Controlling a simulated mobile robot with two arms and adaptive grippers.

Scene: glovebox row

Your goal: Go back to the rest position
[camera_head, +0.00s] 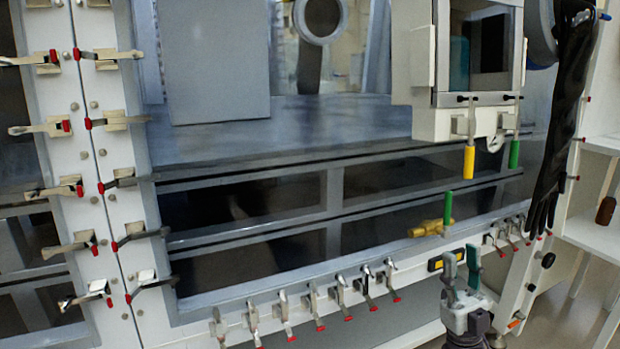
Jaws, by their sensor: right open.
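My right gripper (461,262) is at the bottom right of the head view, pointing up, with its two fingers apart and nothing between them. It appears in front of the lower frame of the glovebox (300,236), below a brass valve (428,230) with an upright green handle (448,207). The gap between the gripper and the glovebox front cannot be judged. My left gripper is not in view.
Toggle clamps with red tips line the left post (118,185) and the lower edge. A white box (437,122) with a yellow handle (469,162) and a green handle (514,154) juts out above. A black glove (566,110) hangs at right, beside a white shelf (597,232).

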